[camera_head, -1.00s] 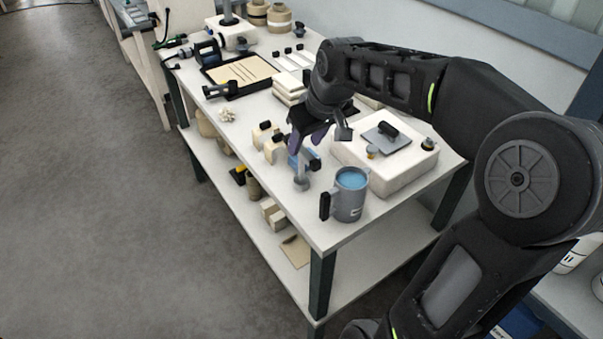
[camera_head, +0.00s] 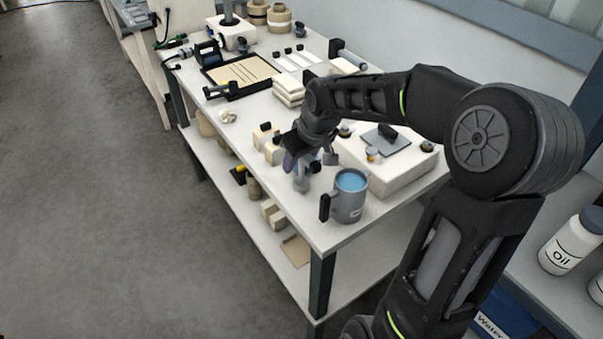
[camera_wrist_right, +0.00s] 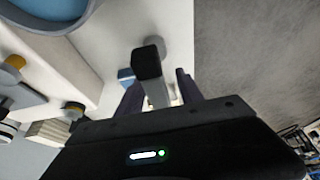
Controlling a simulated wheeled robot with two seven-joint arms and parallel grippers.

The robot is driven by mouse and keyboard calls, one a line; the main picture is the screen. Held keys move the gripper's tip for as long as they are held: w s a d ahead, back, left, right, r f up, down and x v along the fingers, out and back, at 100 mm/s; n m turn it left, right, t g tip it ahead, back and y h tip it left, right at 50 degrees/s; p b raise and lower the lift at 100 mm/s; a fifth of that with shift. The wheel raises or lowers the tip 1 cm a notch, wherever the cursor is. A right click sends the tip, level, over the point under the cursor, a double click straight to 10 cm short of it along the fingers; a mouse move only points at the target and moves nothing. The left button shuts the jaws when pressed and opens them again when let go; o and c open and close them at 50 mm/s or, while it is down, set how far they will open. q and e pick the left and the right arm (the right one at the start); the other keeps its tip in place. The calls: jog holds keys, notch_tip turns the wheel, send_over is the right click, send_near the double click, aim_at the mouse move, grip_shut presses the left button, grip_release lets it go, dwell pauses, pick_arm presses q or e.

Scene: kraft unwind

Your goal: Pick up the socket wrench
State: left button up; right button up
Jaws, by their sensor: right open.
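A grey tool with a black grip, apparently the socket wrench (camera_head: 303,183), is near the front edge of the white table, left of the grey mug. My right gripper (camera_head: 292,161) is low over the table, right at this tool and partly covering it. In the right wrist view, the tool's grey shaft and black end (camera_wrist_right: 147,63) show between the two purple fingers of the open right gripper (camera_wrist_right: 161,88). I cannot tell whether the fingers touch it. My left gripper is out of view.
A grey mug (camera_head: 349,204) with blue contents stands close on the right. A white box (camera_head: 400,168) with a flat grey tool on top is behind it. Small cream blocks (camera_head: 273,154) sit just left of the gripper. The table's front edge is near.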

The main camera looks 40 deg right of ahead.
jog(key=shift+w+f, duration=0.15)
jog(key=shift+f, duration=0.15)
dwell(0.4)
grip_shut()
dwell(0.4)
